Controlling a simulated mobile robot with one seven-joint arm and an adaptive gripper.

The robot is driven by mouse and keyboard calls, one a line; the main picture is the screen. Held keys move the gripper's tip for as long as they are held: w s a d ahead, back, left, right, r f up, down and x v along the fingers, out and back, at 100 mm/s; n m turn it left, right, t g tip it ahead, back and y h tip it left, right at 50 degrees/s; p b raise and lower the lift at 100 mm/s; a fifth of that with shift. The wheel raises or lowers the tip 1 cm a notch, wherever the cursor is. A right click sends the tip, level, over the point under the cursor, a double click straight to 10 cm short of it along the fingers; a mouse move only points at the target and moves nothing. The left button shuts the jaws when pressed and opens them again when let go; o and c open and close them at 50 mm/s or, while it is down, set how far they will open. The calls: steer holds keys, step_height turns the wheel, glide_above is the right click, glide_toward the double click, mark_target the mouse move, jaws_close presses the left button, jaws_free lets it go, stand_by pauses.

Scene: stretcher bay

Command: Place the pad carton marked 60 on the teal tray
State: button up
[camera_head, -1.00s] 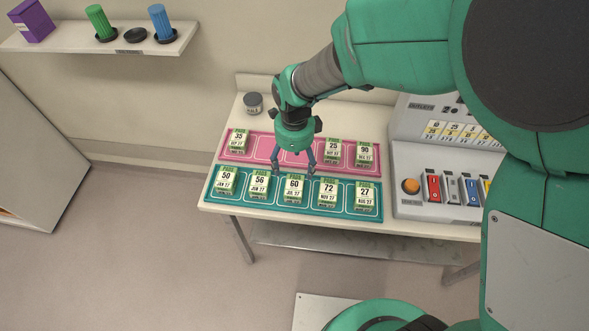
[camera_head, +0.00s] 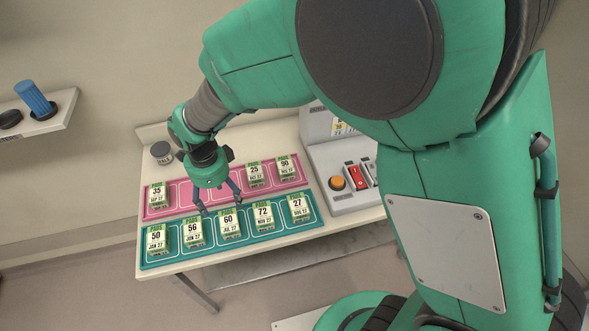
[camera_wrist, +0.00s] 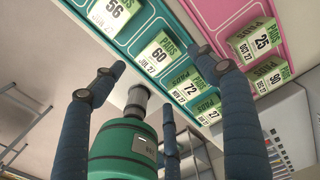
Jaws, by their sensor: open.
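The pad carton marked 60 (camera_head: 229,222) stands in the middle slot of the teal tray (camera_head: 153,262), between the cartons marked 56 (camera_head: 193,235) and 72 (camera_head: 263,214). It also shows in the wrist view (camera_wrist: 156,55), face visible and label readable. My gripper (camera_head: 220,204) hangs just behind and above this carton in the head view, its fingers spread. I see nothing held between them in the head view. In the wrist view, the blue fingers are apart and the carton lies beyond their tips.
Cartons marked 50 (camera_head: 157,239) and 27 (camera_head: 298,207) fill the teal tray's ends. Behind it, the pink tray (camera_head: 152,210) holds cartons 35, 25 and 90; its middle is partly hidden by my gripper. A lidded jar (camera_head: 162,153) and a switch console (camera_head: 340,190) flank the trays.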

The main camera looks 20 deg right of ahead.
steer(key=s+d+r+n+t, duration=0.35)
steer(key=d+r+n, duration=0.45)
steer(key=d+r, duration=0.9)
steer(key=s+d+r+n+t, duration=0.2)
steer(key=s+d+r+n, duration=0.7)
steer(key=s, duration=0.5)
steer(key=shift+d+r+n, duration=0.15)
steer(key=shift+d+n, duration=0.35)
steer(key=shift+d, duration=0.5)
step_height(320, 180, down, 3)
steer(key=b, duration=0.3)
